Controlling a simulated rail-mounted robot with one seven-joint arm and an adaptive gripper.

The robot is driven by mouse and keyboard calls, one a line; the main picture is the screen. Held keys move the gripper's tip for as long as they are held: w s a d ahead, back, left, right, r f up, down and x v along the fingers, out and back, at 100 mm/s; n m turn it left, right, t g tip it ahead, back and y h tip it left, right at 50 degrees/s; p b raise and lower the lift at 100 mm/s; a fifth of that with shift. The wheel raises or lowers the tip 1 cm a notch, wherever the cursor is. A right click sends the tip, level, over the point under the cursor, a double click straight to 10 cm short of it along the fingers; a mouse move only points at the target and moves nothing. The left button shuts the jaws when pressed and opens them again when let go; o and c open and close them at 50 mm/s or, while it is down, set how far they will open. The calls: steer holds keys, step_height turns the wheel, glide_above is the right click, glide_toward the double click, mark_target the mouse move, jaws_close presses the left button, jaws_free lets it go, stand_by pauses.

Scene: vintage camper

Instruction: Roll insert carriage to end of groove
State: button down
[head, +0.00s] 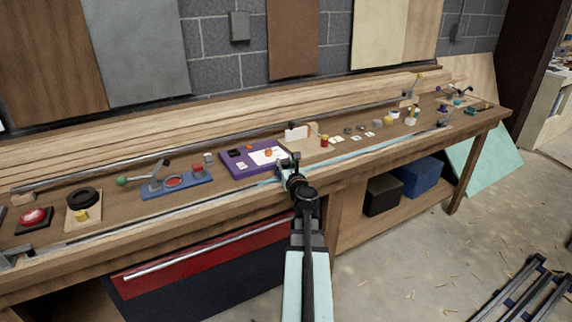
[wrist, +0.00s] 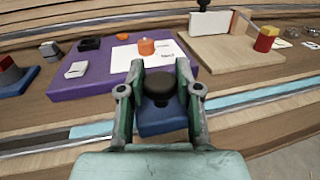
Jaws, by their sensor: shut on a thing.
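The insert carriage (wrist: 162,124) is a blue block with a round black knob (wrist: 160,84) on top. My gripper (wrist: 160,76) has its two green-grey fingers on either side of the knob and is shut on it. In the head view my gripper (head: 287,168) is at the bench's front edge, around mid-length, and largely hides the carriage. The groove (head: 150,217) runs along the front of the bench. A teal strip (head: 375,148) lies along it to the right of my gripper. In the wrist view a short teal piece (wrist: 90,130) also shows left of the carriage.
A purple board (head: 236,166) with small parts lies just behind my gripper. A wooden board (wrist: 225,50) with a white card stands behind right. A blue fixture (head: 178,186) and a black ring (head: 84,197) are left. Clamps stand near the groove's right end.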

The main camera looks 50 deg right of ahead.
mark_target(285, 163)
steer(key=shift+r, duration=0.1)
steer(key=c, duration=0.8)
jaws_free()
steer(key=shift+o, duration=0.2)
steer(key=shift+r, duration=4.95)
